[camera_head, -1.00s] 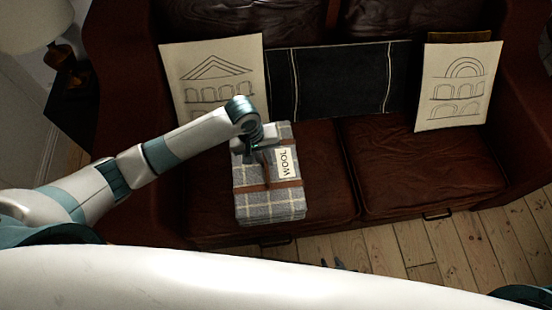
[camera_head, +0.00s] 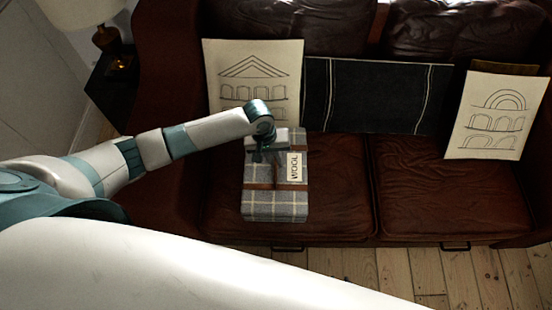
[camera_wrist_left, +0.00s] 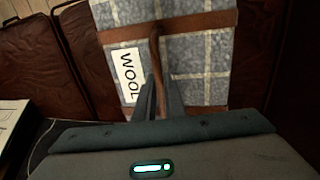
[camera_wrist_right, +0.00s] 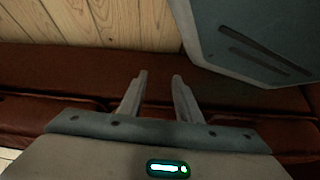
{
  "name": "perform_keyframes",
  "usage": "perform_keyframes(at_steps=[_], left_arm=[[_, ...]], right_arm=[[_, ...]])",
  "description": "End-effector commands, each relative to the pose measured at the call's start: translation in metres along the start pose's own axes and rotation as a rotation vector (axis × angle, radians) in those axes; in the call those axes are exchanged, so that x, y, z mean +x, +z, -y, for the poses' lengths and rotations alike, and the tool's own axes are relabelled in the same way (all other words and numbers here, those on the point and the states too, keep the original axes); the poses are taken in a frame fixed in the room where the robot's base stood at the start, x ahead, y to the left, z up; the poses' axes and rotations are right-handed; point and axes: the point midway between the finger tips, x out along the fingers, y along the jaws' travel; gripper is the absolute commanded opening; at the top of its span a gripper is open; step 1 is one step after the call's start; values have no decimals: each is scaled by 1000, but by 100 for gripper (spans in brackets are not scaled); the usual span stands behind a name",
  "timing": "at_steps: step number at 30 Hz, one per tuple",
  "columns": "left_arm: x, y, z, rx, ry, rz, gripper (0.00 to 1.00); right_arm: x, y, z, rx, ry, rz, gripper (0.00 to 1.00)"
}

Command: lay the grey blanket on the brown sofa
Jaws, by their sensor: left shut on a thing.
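The grey checked blanket (camera_head: 262,207) is a folded bundle with brown straps and a WOOL label. In the head view it appears over the left seat of the brown sofa (camera_head: 430,185); I cannot tell whether it rests on the cushion or hangs just above it. My left gripper (camera_head: 268,157) is shut on the blanket's brown strap. The left wrist view shows its fingers (camera_wrist_left: 160,92) closed around the strap beside the label on the blanket (camera_wrist_left: 195,60). My right gripper (camera_wrist_right: 160,77) is open and empty in the right wrist view, and out of the head view.
A cushion with an arch drawing (camera_head: 225,75) stands behind the blanket, and another (camera_head: 497,115) stands at the right. A dark striped cloth (camera_head: 375,95) lies between them against the backrest. The right seat is clear. A lamp (camera_head: 85,10) stands at the far left.

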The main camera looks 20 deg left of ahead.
Motion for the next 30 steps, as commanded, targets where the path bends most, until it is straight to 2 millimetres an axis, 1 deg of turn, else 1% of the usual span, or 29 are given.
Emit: perform_keyframes(at_steps=[6, 9, 14, 23, 24, 25, 26, 30], left_arm=[[21, 0, 4, 0, 1, -1, 0], [28, -1, 5, 0, 1, -1, 0], [31, -1, 5, 1, 3, -2, 0], [33, -1, 5, 0, 2, -2, 0], [34, 1, 7, 0, -1, 1, 19], [34, 1, 7, 0, -1, 1, 26], [34, 1, 7, 0, -1, 1, 28], [34, 1, 7, 0, -1, 0, 28]], right_arm=[[-2, 3, 0, 0, 0, 10, 31], [-2, 7, 0, 0, 0, 18, 31], [-2, 12, 0, 0, 1, 28, 31], [-2, 9, 0, 0, 1, 22, 31], [-1, 8, 0, 0, 1, 20, 31], [-1, 8, 0, 0, 1, 20, 31], [-1, 7, 0, 0, 1, 19, 31], [-1, 6, 0, 0, 1, 17, 31]])
